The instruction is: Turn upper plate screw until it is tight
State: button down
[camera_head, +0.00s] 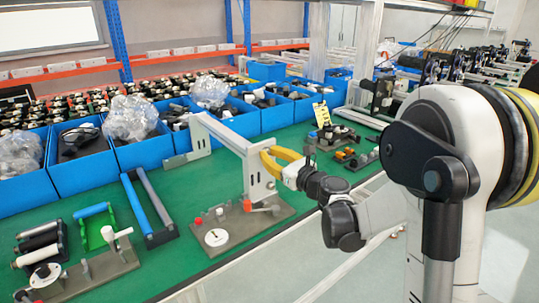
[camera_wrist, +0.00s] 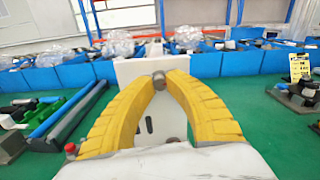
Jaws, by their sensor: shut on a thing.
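The white upright plate (camera_head: 257,182) stands on a grey base (camera_head: 238,232) on the green bench, with a long white arm (camera_head: 222,131) running from its top. In the wrist view the plate (camera_wrist: 148,66) is straight ahead. My gripper (camera_head: 268,157) has two curved yellow fingers, and their tips meet near the top of the plate. In the wrist view my gripper (camera_wrist: 159,79) is shut on the upper plate screw (camera_wrist: 159,77), a small dark round head. Its turn and tightness cannot be told. A lower round fitting (camera_wrist: 173,140) shows between the fingers.
Blue bins (camera_head: 80,167) with parts and plastic bags line the back of the bench. A frame with a blue-grey bar (camera_head: 153,200) and a green-barred part (camera_head: 98,225) lie left. Small fixtures (camera_head: 350,150) stand right. A red knob (camera_head: 247,205) sits on the base.

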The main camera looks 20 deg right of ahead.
jog(key=c, duration=1.7)
grip_release()
jog(key=shift+m, duration=0.6)
jog(key=shift+o, duration=1.2)
jog(key=shift+s, duration=0.1)
jog(key=shift+v, duration=2.45)
